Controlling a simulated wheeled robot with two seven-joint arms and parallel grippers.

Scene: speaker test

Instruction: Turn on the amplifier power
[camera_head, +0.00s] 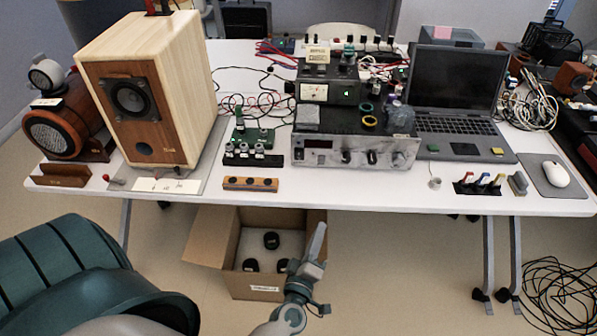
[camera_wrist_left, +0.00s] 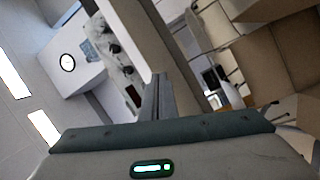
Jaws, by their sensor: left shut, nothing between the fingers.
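A silver-fronted unit (camera_head: 355,152) with a dark display and several black knobs, apparently the amplifier, stands at the middle of the white table near its front edge. A smaller black unit (camera_head: 328,88) with a white meter and a lit green spot sits on it. I cannot tell which control is the power switch. My left gripper (camera_head: 319,232) is shut and empty, pointing up below the table's front edge, apart from the amplifier. Its closed fingers (camera_wrist_left: 158,92) show in the left wrist view, with a tilted, knobbed grey panel (camera_wrist_left: 115,50) beyond. My right gripper is out of view.
The white table (camera_head: 330,194) has a wooden speaker (camera_head: 150,85) at left and a laptop (camera_head: 460,95) at right. An open cardboard box (camera_head: 210,238) stands on the floor behind my gripper. Loose cables (camera_head: 560,290) lie on the floor at right.

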